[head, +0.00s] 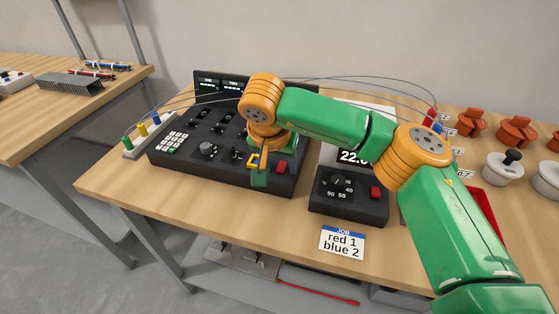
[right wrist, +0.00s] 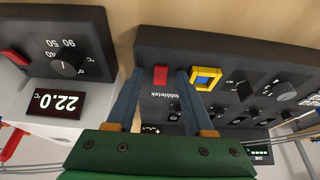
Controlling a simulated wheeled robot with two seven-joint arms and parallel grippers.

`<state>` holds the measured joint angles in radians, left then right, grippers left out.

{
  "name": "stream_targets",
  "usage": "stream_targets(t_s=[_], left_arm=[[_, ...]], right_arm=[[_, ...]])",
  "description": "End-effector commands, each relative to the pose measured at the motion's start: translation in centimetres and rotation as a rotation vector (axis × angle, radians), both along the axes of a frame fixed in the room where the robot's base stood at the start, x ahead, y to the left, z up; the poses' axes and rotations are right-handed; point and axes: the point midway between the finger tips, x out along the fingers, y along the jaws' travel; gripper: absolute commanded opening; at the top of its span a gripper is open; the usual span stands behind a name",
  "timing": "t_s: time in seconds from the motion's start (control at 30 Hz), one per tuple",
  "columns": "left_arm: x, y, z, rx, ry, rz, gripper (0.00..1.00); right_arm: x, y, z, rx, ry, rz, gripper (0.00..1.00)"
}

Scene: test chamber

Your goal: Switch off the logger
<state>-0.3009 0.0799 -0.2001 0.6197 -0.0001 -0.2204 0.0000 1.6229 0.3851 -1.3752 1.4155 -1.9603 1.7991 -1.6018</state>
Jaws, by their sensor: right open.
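A large black console (head: 222,160) with a keypad, knobs and sliders stands on the bench; its lettering does not let me tell whether it is the logger. On its front right are a red switch (head: 282,167), also in the right wrist view (right wrist: 161,76), and a yellow-framed blue button (right wrist: 206,78). My right gripper (head: 260,176) is over this corner, hiding part of the panel. In the right wrist view its open fingers (right wrist: 160,80) appear on either side of the red switch, with nothing between them; contact cannot be told. My left gripper is not in view.
Right of the console is a smaller black box (head: 345,206) with a dial and red switch (head: 375,193), before a display reading 22.0. A job card (head: 342,242) reads "red 1 blue 2". Cables arch behind. Lidded pots (head: 503,168) stand at right.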

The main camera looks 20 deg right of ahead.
Motion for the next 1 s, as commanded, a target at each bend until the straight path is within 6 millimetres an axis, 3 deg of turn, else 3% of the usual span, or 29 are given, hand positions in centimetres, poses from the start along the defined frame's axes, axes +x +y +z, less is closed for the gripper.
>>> stream_targets(t_s=[0.1,0.3,0.5,0.73,1.0], left_arm=[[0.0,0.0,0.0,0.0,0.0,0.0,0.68],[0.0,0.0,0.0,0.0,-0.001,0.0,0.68],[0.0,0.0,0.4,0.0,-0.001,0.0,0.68],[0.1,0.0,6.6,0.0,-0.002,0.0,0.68],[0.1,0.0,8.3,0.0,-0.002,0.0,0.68]], right_arm=[[0.0,0.0,0.0,0.001,-0.001,0.0,0.5],[0.0,0.0,0.0,0.001,-0.001,0.0,0.0],[0.0,0.0,0.3,0.007,0.009,0.0,0.0],[0.5,-0.3,1.8,0.125,0.189,-0.008,0.0],[1.0,-0.6,0.8,0.213,0.313,-0.001,0.0]])
